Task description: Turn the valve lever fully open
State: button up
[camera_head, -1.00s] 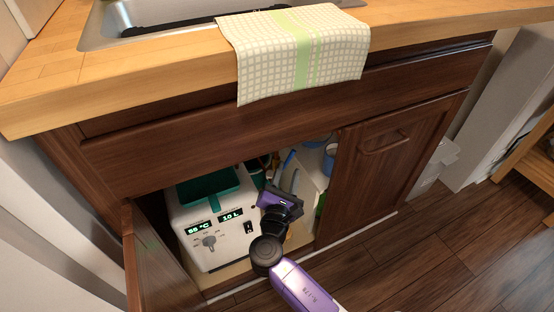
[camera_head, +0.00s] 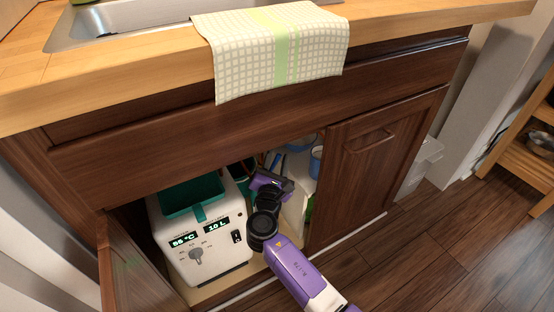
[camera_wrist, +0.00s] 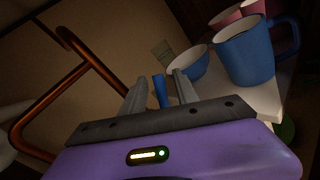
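A narrow blue bar (camera_wrist: 160,91), which looks like the valve lever, shows between my gripper's fingers in the wrist view; a blue strip (camera_head: 275,161) shows just beyond my gripper in the head view. My gripper (camera_wrist: 160,78) is open, with gaps on both sides of the bar. I cannot tell whether a finger touches it. In the head view my purple gripper (camera_head: 268,166) is inside the open cabinet, right of the white machine. The valve body is not clearly visible.
A copper pipe (camera_wrist: 88,60) bends at the left in the wrist view. The white machine (camera_head: 206,262), open door (camera_head: 135,265) and closed door (camera_head: 375,175) flank my arm.

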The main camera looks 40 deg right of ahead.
grip_shut()
dwell(1.3)
